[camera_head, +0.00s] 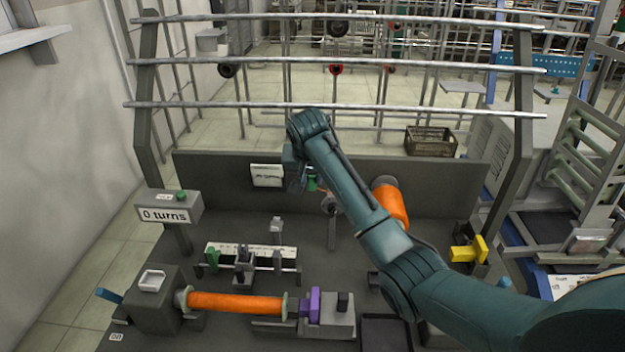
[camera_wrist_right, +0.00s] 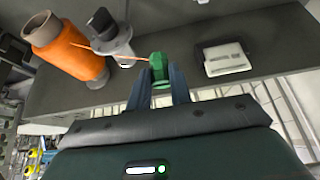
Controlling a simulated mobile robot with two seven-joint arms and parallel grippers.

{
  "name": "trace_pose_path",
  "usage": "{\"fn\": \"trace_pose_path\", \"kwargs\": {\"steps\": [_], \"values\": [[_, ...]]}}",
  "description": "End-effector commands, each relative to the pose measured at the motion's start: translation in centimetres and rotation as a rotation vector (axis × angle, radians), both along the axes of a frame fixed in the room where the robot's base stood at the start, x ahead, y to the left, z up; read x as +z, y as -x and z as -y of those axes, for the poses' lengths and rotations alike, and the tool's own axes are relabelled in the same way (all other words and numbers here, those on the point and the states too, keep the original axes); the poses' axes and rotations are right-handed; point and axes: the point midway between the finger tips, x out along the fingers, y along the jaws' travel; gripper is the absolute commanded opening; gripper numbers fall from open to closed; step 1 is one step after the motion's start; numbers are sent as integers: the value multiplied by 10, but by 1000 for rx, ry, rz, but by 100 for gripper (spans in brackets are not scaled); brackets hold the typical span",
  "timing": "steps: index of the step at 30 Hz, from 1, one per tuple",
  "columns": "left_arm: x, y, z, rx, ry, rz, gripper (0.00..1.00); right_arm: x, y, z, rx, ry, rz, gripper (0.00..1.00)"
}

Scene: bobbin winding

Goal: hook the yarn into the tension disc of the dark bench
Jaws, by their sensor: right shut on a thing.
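My right gripper (camera_head: 300,182) reaches over the back of the dark bench (camera_head: 225,220). In the right wrist view its fingers (camera_wrist_right: 159,84) are shut on a green yarn-end piece (camera_wrist_right: 158,64). A thin orange yarn (camera_wrist_right: 125,57) runs from that piece to the orange cone (camera_wrist_right: 70,50), which also stands at the back of the bench in the head view (camera_head: 391,204). A grey post with a disc, apparently the tension disc (camera_wrist_right: 106,24), stands between cone and gripper; it shows beside the arm in the head view (camera_head: 330,207). The yarn passes close to it; I cannot tell whether it is inside. My left gripper is not in view.
A white card (camera_head: 267,175) is on the back panel. An orange-wound bobbin (camera_head: 237,304) lies at the front left, by a purple part (camera_head: 310,305). A "0 turns" counter (camera_head: 166,212) stands left, a yellow piece (camera_head: 469,250) right. Rails cross above the bench.

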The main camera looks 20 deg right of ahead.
Motion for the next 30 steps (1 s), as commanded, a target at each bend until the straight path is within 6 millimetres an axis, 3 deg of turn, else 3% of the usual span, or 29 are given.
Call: {"fn": "trace_pose_path", "kwargs": {"steps": [18, 30], "values": [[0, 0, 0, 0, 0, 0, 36, 30, -3, -6, 0, 0, 1, 2], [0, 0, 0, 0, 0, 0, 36, 31, -3, -6, 0, 0, 0, 2]]}}
